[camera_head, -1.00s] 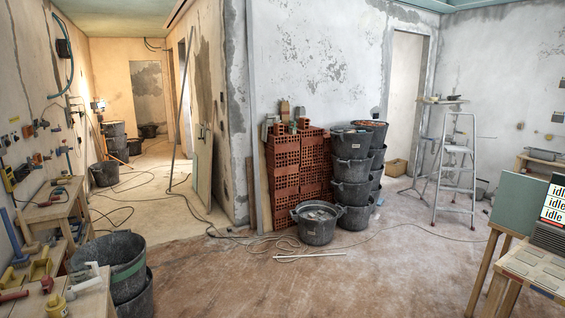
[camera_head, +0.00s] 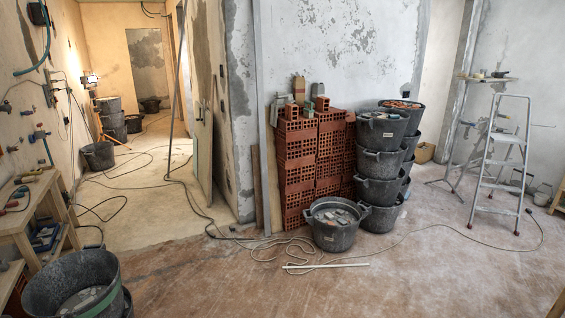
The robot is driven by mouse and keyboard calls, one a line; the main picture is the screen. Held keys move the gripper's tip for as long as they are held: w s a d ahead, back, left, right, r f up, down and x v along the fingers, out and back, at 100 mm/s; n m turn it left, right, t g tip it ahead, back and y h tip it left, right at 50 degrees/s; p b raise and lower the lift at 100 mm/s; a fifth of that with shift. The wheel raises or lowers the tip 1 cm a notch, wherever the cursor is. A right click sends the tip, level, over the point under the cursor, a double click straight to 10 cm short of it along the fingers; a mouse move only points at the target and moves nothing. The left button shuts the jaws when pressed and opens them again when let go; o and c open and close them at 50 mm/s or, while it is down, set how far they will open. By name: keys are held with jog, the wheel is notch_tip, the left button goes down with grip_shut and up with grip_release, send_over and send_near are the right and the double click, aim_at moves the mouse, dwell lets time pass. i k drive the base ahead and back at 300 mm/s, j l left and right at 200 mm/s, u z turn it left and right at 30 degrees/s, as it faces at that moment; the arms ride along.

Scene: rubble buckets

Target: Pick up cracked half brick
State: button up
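I cannot make out a cracked half brick for sure. Grey rubble pieces (camera_head: 337,212) lie in a black bucket (camera_head: 334,232) on the floor in front of the brick stack (camera_head: 312,165). Loose brick pieces (camera_head: 320,103) lie on top of that stack. Reddish rubble (camera_head: 402,105) fills the top bucket at the back of the bucket stacks (camera_head: 380,163). Another bucket (camera_head: 72,268) at the lower left holds some grey pieces. My gripper is not in view.
A cable (camera_head: 290,246) and a white strip (camera_head: 325,266) lie on the floor near the rubble bucket. A stepladder (camera_head: 500,160) stands at the right. A workbench (camera_head: 30,220) stands along the left wall. The middle foreground floor is clear.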

aim_at(291, 114)
jog(key=i, duration=2.4)
jog(key=i+u, duration=0.1)
jog(key=i, duration=0.45)
jog(key=i+l+u, duration=0.15)
jog(key=i, duration=0.4)
jog(key=i+l+u, duration=0.1)
jog(key=i, duration=0.45)
jog(key=i+l+u, duration=0.15)
jog(key=i, duration=0.4)
jog(key=i+l+u, duration=0.3)
jog(key=i+l, duration=0.05)
jog(key=i, duration=0.05)
